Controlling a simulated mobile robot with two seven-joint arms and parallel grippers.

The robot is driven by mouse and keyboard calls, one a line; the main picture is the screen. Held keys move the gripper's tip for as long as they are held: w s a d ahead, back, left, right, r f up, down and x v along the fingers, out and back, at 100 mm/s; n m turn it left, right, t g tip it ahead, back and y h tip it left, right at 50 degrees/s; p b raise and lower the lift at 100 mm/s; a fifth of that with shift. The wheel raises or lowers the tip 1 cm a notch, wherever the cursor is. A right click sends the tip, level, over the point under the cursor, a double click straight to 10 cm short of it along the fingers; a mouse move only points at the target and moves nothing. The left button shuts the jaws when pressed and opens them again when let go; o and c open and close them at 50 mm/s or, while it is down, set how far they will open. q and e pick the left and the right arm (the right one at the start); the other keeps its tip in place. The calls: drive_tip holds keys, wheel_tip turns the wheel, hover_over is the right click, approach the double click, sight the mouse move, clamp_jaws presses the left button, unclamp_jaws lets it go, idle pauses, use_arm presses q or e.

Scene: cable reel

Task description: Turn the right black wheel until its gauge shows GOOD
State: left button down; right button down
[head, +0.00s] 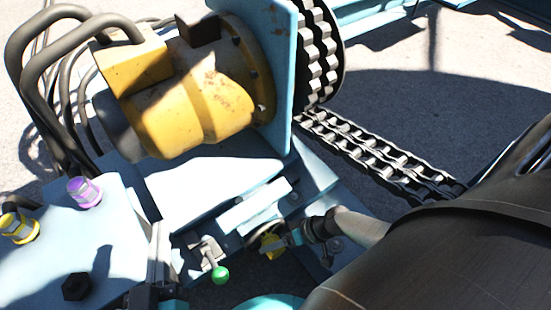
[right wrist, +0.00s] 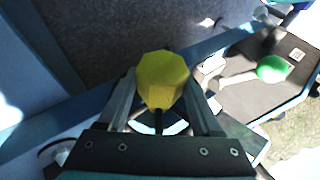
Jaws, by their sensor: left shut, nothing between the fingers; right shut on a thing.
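A yellow faceted knob (right wrist: 162,80) sits between the two grey fingers of my right gripper (right wrist: 160,92) in the right wrist view, and the fingers are shut on it. In the head view a small yellow piece (head: 271,245) shows low in the middle and seems to be the same knob. My left gripper (head: 160,238) is at the lower left of the head view, with its fingers together and empty. A small black six-sided piece (head: 76,287) lies on the pale blue panel; I cannot tell if it is a wheel.
A lever with a green ball (head: 220,275) stands left of the yellow knob; the green ball (right wrist: 272,68) also shows in the right wrist view. A yellow motor (head: 205,100) with thick hoses, a chain (head: 365,150) and a blue frame plate (head: 283,80) crowd the space above.

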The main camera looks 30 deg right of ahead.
drive_tip(key=shift+s+a, duration=0.1)
drive_tip(key=shift+a, duration=0.1)
drive_tip(key=shift+c, duration=2.3)
unclamp_jaws()
drive_tip(key=o, duration=0.4)
drive_tip(key=shift+d, duration=0.1)
drive_tip(key=shift+c, duration=0.2)
drive_tip(key=shift+r, duration=0.1)
